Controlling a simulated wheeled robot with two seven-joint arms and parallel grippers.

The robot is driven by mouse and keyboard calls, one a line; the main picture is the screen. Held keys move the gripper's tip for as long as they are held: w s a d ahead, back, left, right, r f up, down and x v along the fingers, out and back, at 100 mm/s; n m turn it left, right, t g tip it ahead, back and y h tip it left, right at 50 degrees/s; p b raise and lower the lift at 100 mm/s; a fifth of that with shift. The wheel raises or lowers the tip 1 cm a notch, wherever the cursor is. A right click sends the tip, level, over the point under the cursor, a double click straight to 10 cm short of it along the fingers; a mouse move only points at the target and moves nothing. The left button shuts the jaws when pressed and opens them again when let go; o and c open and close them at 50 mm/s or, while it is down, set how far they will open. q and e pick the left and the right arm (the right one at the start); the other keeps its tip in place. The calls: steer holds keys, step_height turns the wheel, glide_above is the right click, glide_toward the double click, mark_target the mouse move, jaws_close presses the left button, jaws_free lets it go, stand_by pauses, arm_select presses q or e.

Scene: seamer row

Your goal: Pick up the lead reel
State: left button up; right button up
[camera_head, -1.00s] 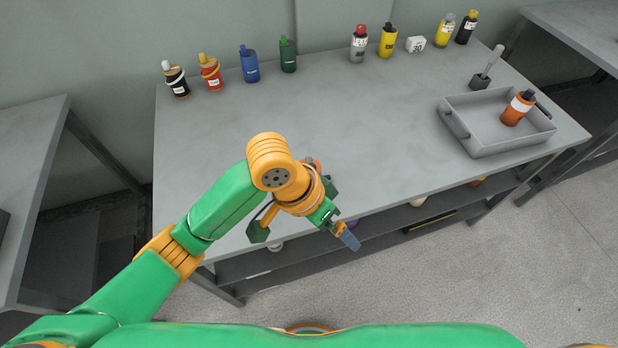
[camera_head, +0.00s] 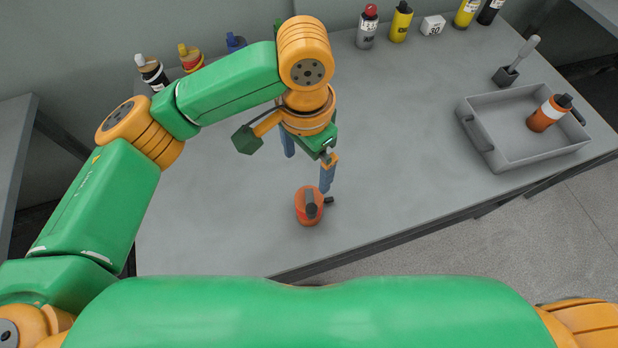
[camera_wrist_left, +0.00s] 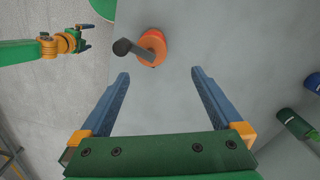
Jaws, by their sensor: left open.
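The lead reel, an orange-red round body (camera_head: 301,212) with a dark grey handle, sits on the grey table (camera_head: 400,170) near its front edge. In the left wrist view the reel (camera_wrist_left: 155,43) shows beyond the fingertips, roughly in line with the gap, its handle pointing left. My left gripper (camera_head: 308,164) is open and empty, behind the reel in the head view. Its two blue fingers also frame the gap in the left wrist view (camera_wrist_left: 160,73). My right gripper (camera_wrist_left: 86,38) shows small at the left of the wrist view, its fingers apart, over the floor.
Several bottles and a white block (camera_head: 432,25) line the back. The table between reel and tray is clear.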

mark_target(307, 193)
arm_select(q)
steer(key=f, duration=0.2)
steer(key=s+f, duration=0.1)
steer(key=f, duration=0.1)
steer(key=s+f, duration=0.1)
steer(key=shift+f, duration=0.4)
steer(key=f, duration=0.2)
steer(key=f+p, duration=0.1)
steer(key=f, duration=0.2)
steer(key=shift+w+d+f, duration=0.1)
steer(key=shift+d+f, duration=0.1)
steer(key=c, duration=1.5)
